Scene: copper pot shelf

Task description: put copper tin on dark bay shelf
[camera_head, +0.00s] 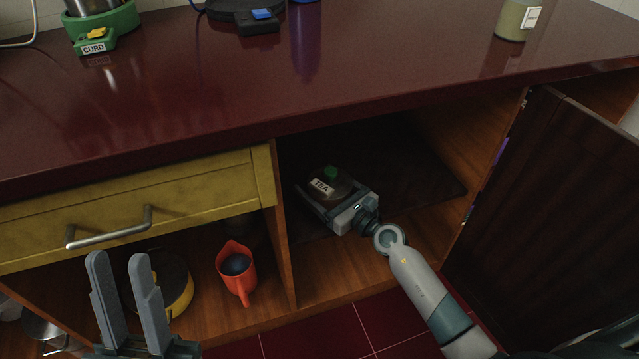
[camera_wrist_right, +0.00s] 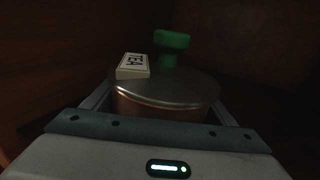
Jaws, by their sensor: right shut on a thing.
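The copper tin (camera_wrist_right: 165,92) has a metal lid, a green knob (camera_wrist_right: 172,42) and a white TEA label (camera_wrist_right: 133,66). In the head view the tin (camera_head: 345,187) is inside the right-hand cupboard bay, over the dark shelf surface (camera_head: 400,160). My right gripper (camera_head: 325,200) is shut around the tin's sides. I cannot tell whether the tin's base touches the shelf. My left gripper (camera_head: 127,290) is at the lower left of the head view, in front of the lower left bay, with its two fingers apart and nothing between them.
A dark door (camera_head: 560,220) stands open on the right. A wooden divider (camera_head: 283,240) separates the bays. The left bay holds an orange jug (camera_head: 238,270) and a yellow pot (camera_head: 178,285). Above it is a yellow drawer (camera_head: 190,185). The dark red countertop (camera_head: 240,90) overhangs the bay.

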